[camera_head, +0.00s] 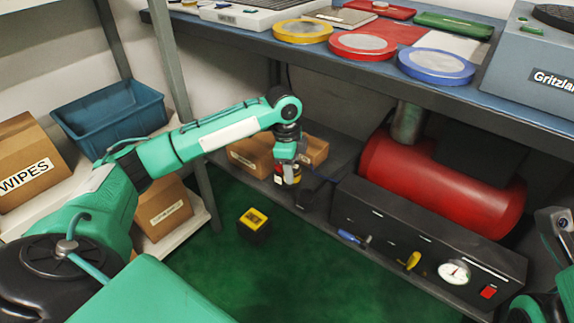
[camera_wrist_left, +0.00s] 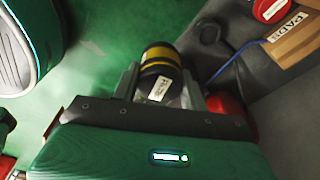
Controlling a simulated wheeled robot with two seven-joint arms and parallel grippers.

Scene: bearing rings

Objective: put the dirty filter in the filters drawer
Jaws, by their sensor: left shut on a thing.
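My left gripper (camera_head: 288,163) reaches down in front of the low shelf under the bench. In the left wrist view it is shut on a dark cylinder with a yellow band and a small white label (camera_wrist_left: 161,60), which I take for the dirty filter. The label is too small to read. In the head view only a small dark, red and yellow part of it (camera_head: 286,176) shows below the fingers. No drawer marked for filters can be made out. Parts of my right arm show at the right edge, but its fingers do not.
A black box with a yellow top (camera_head: 254,220) stands on the green floor. A red tank (camera_head: 430,180) and a black panel with a gauge (camera_head: 400,235) sit under the bench. Cartons (camera_head: 165,207) and a blue bin (camera_head: 115,115) are at left. Colored round discs (camera_head: 436,67) lie on the bench.

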